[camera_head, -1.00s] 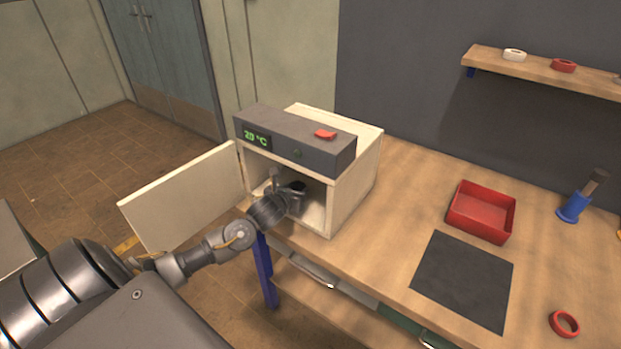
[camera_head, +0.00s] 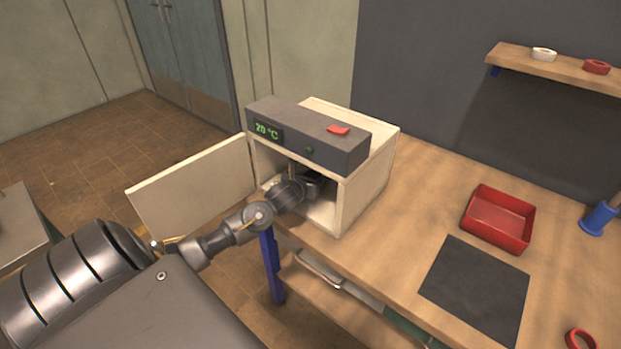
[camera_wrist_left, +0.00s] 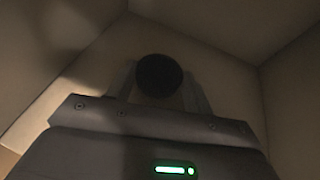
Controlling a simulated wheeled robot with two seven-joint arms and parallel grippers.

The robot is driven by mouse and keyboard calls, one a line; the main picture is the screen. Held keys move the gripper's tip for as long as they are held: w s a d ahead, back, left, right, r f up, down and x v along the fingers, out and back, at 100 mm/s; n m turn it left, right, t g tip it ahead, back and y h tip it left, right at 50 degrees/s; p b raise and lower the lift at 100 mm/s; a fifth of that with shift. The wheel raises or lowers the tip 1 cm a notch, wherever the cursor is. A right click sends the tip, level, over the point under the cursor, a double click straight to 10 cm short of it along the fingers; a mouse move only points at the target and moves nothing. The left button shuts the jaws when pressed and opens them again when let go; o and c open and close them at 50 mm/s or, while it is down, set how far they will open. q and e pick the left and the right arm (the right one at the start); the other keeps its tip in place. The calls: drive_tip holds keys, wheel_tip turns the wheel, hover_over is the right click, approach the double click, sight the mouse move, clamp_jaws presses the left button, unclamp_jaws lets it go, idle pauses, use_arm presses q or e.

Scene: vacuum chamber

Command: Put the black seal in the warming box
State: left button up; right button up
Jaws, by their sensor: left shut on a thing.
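The warming box (camera_head: 362,196) stands on the bench with its door (camera_head: 193,190) swung open to the left. Its display reads 20 °C. My left gripper (camera_head: 318,180) reaches through the open front into the box. In the left wrist view my left gripper (camera_wrist_left: 160,82) is shut on the black seal (camera_wrist_left: 160,75), a dark round shape between the fingers. Pale inner walls surround it there. Whether the seal touches the box floor cannot be told. In the head view the seal is hidden by the gripper and the box. My right gripper is not in view.
A red tray (camera_head: 497,220) and a black mat (camera_head: 474,288) lie on the bench right of the box. A red ring (camera_head: 580,340) lies at the front right, near a blue-based tool (camera_head: 599,217). A wall shelf (camera_head: 552,70) holds a white and a red ring.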

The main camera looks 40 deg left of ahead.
use_arm(q)
drive_tip(key=o, duration=0.8)
drive_tip(key=shift+w+f, duration=0.2)
drive_tip(key=shift+o, duration=0.7)
drive_tip(key=shift+s+r, duration=0.15)
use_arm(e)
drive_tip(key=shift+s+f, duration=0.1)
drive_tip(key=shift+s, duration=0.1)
use_arm(q)
drive_tip(key=shift+r, duration=0.15)
drive_tip(key=s, duration=0.3)
drive_tip(key=s+d+b, duration=0.1)
drive_tip(key=s, duration=0.1)
drive_tip(key=s+d+b, duration=0.1)
drive_tip(key=s, duration=0.2)
drive_tip(key=shift+s+d+r, duration=0.25)
drive_tip(key=shift+s, duration=0.05)
drive_tip(key=s, duration=0.2)
drive_tip(key=s+d+b, duration=0.1)
drive_tip(key=s, duration=0.1)
drive_tip(key=shift+s+d+r, duration=0.1)
drive_tip(key=shift+r, duration=0.05)
drive_tip(key=shift+s+d+r, duration=0.15)
drive_tip(key=shift+s, duration=0.55)
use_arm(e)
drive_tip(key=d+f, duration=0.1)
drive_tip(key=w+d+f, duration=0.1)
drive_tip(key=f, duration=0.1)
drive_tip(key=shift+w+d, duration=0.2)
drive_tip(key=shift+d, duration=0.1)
